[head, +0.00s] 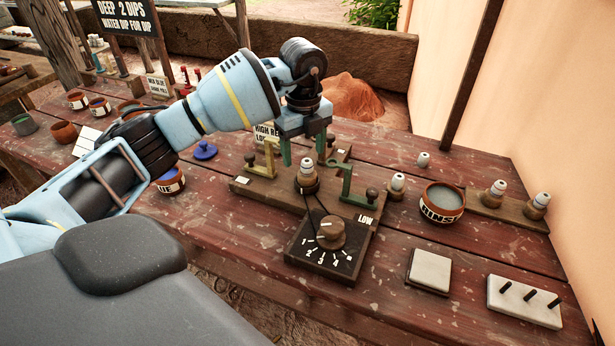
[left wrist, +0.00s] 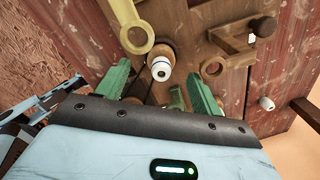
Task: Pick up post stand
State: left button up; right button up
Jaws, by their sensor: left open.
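A pale slab with three dark upright posts (head: 524,302), which looks like the post stand, lies at the right front of the red plank table. My left gripper (head: 304,155) points down above a wooden test board (head: 262,190), far to the left of the slab and behind it. Its green fingers are apart, with nothing held. A white, round-topped piece (head: 306,168) stands on the board below the fingers. In the left wrist view the white piece (left wrist: 160,68) shows just beyond the gap between the fingers (left wrist: 160,92). My right gripper is not in view.
A dial box marked LOW (head: 325,245) sits in front of the board. A pale square tile (head: 430,270), a labelled bowl (head: 442,202) and several white pieces on brown bases stand to the right. A plaster wall (head: 560,90) closes the right side.

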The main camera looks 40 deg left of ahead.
aim_at(307, 162)
pick_arm(q)
jog(key=shift+d+f, duration=0.2)
jog(key=shift+f, duration=1.15)
jog(key=shift+d+f, duration=0.15)
jog(key=shift+f, duration=1.15)
jog(key=c, duration=1)
